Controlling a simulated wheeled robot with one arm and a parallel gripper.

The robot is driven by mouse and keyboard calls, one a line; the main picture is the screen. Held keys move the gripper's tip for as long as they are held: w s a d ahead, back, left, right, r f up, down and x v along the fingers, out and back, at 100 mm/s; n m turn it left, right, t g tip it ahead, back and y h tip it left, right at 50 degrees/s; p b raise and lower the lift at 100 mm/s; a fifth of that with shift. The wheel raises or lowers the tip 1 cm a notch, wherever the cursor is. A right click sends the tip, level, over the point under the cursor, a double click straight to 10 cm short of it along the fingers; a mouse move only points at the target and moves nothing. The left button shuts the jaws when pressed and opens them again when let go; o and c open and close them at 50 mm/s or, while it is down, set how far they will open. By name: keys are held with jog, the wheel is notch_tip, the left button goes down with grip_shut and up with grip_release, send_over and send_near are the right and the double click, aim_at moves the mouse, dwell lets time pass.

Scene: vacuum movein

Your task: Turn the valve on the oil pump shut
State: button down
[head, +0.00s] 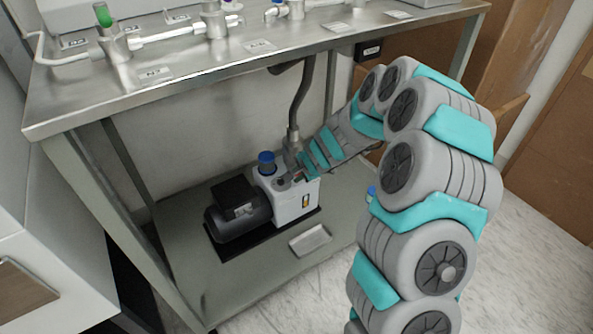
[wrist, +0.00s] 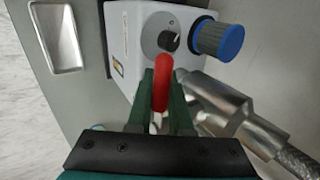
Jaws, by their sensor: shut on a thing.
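The oil pump is a white box (head: 298,201) with a black motor (head: 240,209), standing on the lower shelf under the metal bench. In the wrist view its white housing (wrist: 128,35) fills the top middle. A red valve handle (wrist: 163,78) shows there beside a metal pipe fitting (wrist: 222,103). My gripper (wrist: 162,92) has its two dark green fingers on either side of the handle and is shut on it. In the head view my gripper (head: 298,176) is at the top of the pump, and the handle is mostly hidden there.
A blue-capped cylinder (head: 266,163) and a black knob (wrist: 168,40) are on the pump near the handle. A flexible hose (head: 302,95) rises behind it. A small tray (head: 310,240) lies in front. The bench top (head: 200,72) hangs over the shelf, with glassware on it.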

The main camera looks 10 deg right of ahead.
dwell(0.4)
jog(key=c, duration=0.8)
grip_release()
jog(key=shift+c, duration=0.2)
jog(key=v, duration=0.7)
jog(key=shift+s+r, duration=0.15)
jog(key=shift+r, duration=0.2)
jog(key=shift+d, duration=0.2)
